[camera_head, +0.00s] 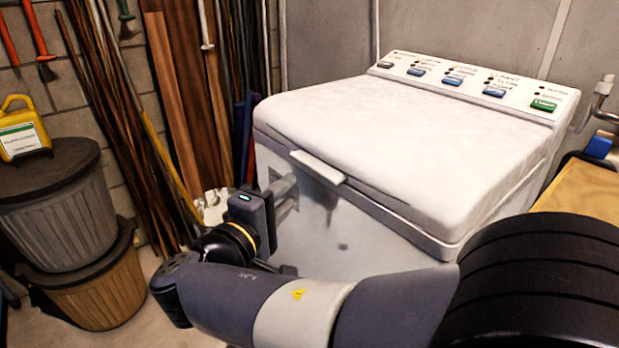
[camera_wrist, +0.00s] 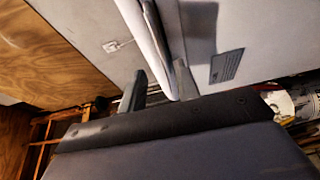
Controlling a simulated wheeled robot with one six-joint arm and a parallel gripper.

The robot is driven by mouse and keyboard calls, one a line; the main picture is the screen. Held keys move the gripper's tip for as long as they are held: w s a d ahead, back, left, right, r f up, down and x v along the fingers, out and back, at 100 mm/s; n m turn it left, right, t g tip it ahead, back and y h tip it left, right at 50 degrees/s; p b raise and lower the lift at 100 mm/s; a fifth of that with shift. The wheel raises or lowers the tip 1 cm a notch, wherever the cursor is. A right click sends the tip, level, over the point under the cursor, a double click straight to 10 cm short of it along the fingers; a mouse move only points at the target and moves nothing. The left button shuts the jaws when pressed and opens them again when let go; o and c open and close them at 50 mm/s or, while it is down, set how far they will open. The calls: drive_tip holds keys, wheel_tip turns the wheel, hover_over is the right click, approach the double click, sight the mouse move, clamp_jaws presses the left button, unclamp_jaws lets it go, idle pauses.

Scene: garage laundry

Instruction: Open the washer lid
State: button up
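The washer (camera_head: 350,215) is a white and grey machine with a sloped white lid (camera_head: 400,135), which lies down over the top. A pale handle tab (camera_head: 318,167) sticks out from the lid's front edge. My gripper (camera_head: 287,190) is close to the washer's front, just below and left of the tab. In the wrist view my gripper (camera_wrist: 158,88) has its two fingers apart, with a white edge (camera_wrist: 152,45) running down between or behind them. I cannot tell whether the fingers touch it. Nothing is visibly held.
The control panel (camera_head: 470,85) with blue and green buttons stands behind the lid. Stacked bins (camera_head: 60,215), a yellow case (camera_head: 22,128) and leaning poles (camera_head: 125,110) are at the left. A wooden surface (camera_head: 585,200) adjoins the washer's right side. Space above the lid is clear.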

sight(312, 170)
drive_tip(key=b+x, duration=0.1)
drive_tip(key=x, duration=0.7)
drive_tip(key=shift+w+d, duration=0.2)
drive_tip(key=shift+w, duration=0.05)
drive_tip(key=shift+c, duration=0.4)
clamp_jaws()
